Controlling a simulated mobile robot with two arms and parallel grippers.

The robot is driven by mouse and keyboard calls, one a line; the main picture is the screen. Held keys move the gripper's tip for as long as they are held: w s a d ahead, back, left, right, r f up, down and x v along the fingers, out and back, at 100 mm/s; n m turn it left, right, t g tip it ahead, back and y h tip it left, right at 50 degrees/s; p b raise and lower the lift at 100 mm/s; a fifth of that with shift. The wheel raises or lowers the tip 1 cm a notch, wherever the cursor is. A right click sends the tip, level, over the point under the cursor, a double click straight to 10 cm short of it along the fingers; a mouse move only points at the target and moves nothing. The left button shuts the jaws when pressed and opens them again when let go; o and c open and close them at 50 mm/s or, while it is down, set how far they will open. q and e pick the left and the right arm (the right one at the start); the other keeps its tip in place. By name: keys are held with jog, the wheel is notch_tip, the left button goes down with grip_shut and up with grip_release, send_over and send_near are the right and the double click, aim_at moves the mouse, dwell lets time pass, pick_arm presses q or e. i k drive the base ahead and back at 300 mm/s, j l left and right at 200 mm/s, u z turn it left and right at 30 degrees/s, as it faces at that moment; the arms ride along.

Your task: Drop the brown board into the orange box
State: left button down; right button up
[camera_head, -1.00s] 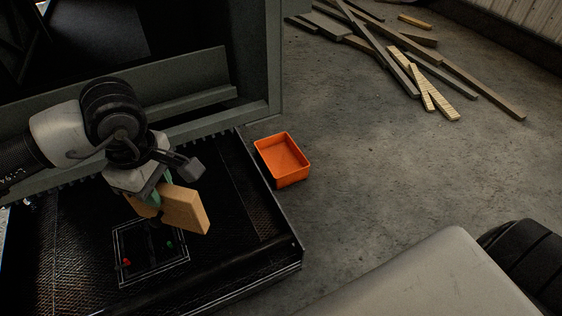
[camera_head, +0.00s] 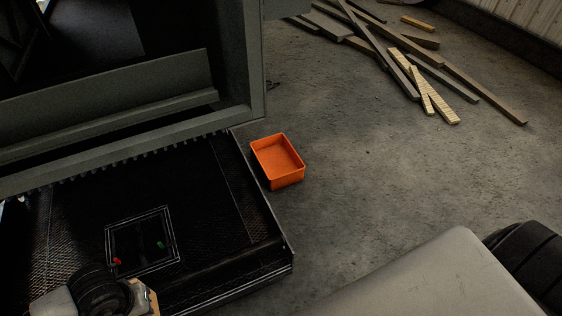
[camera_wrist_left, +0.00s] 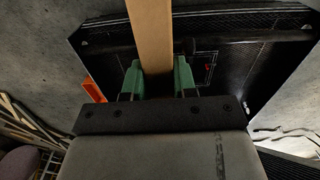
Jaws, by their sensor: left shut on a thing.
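The brown board (camera_wrist_left: 152,35) is held between the green fingers of my left gripper (camera_wrist_left: 157,75) in the left wrist view. Its far end runs out of that picture at the top. In the head view only a small part of the board (camera_head: 152,291) shows beside my left wrist, at the bottom edge. The orange box (camera_head: 280,162) stands on the concrete floor, just right of the black tray, and looks empty. Part of the orange box (camera_wrist_left: 94,90) also shows at the left in the wrist view. The board is apart from the box. My right gripper is out of view.
The black tray (camera_head: 215,250) has raised edges and a white-outlined square with small red and green parts. A grey metal cabinet (camera_head: 190,125) stands behind it. Loose planks (camera_head: 400,60) lie at the back right. The floor right of the box is clear.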

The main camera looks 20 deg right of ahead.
aim_at(275, 167)
jog(key=l+u, duration=0.25)
jog(key=l, duration=2.35)
jog(key=i+l, duration=0.2)
jog(key=l, duration=0.15)
jog(key=i+l+u, duration=0.2)
jog(key=i+l, duration=0.15)
jog(key=l, duration=0.3)
jog(key=i+l, duration=0.2)
jog(key=l, duration=0.15)
jog(key=i+l+u, duration=0.1)
jog(key=l, duration=0.25)
jog(key=i+l, duration=0.2)
jog(key=l, duration=0.2)
jog(key=i+l+u, duration=0.1)
jog(key=l, duration=0.25)
jog(key=i+l+u, duration=0.1)
jog(key=i+l, duration=0.8)
jog(key=l, duration=0.1)
